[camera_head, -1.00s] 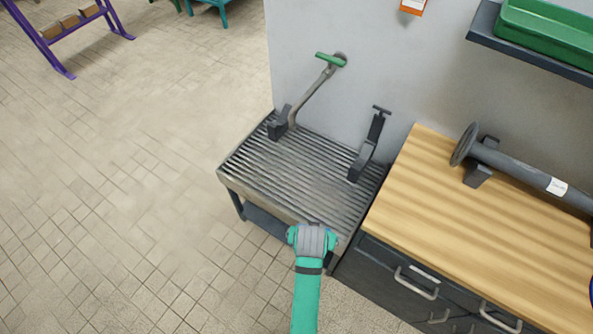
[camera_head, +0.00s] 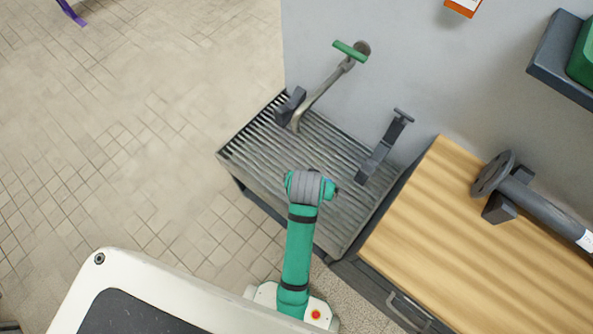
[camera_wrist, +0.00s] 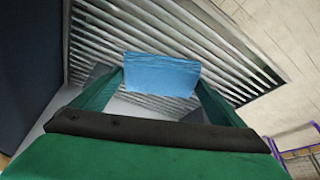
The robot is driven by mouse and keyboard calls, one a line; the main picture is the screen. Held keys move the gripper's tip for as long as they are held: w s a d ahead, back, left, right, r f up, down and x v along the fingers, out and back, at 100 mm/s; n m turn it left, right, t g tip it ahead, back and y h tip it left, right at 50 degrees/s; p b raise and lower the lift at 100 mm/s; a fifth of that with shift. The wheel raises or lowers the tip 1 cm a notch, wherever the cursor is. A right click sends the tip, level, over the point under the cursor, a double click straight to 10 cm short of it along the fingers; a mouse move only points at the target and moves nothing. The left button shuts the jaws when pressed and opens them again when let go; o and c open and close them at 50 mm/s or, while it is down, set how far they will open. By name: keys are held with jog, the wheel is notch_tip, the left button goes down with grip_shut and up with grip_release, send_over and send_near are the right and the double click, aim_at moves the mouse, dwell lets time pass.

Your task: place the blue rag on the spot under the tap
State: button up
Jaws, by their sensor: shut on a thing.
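The blue rag (camera_wrist: 160,72) is between the fingers of my gripper (camera_wrist: 160,84) in the wrist view. My gripper is shut on it, and slats show behind it. In the head view my arm hides the rag and gripper above the slatted metal grate (camera_head: 270,150). The grate also fills much of the wrist view (camera_wrist: 225,45). The tap (camera_head: 322,92) has a green handle and a grey spout curving down from the wall over the grate's back left. My arm's end is in front of the tap, towards the lower part of the picture. No marked spot can be told apart on the grate.
A dark clamp-like bracket (camera_head: 384,150) stands at the grate's right, and a dark block (camera_head: 290,105) is beside the spout. A wooden counter (camera_head: 470,240) with a flanged pipe (camera_head: 535,205) adjoins on the right. The grey wall (camera_head: 420,60) closes the back.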

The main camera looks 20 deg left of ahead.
jog(key=w+a+f, duration=0.1)
jog(key=a+f, duration=0.1)
jog(key=w+a+f, duration=0.4)
jog(key=shift+a+f, duration=0.3)
jog(key=shift+a, duration=0.1)
jog(key=shift+w+a+f, duration=0.35)
jog(key=shift+a+f, duration=0.05)
jog(key=shift+f, duration=0.2)
jog(key=shift+a+f, duration=0.1)
jog(key=shift+f, duration=1.55)
jog(key=shift+f, duration=0.15)
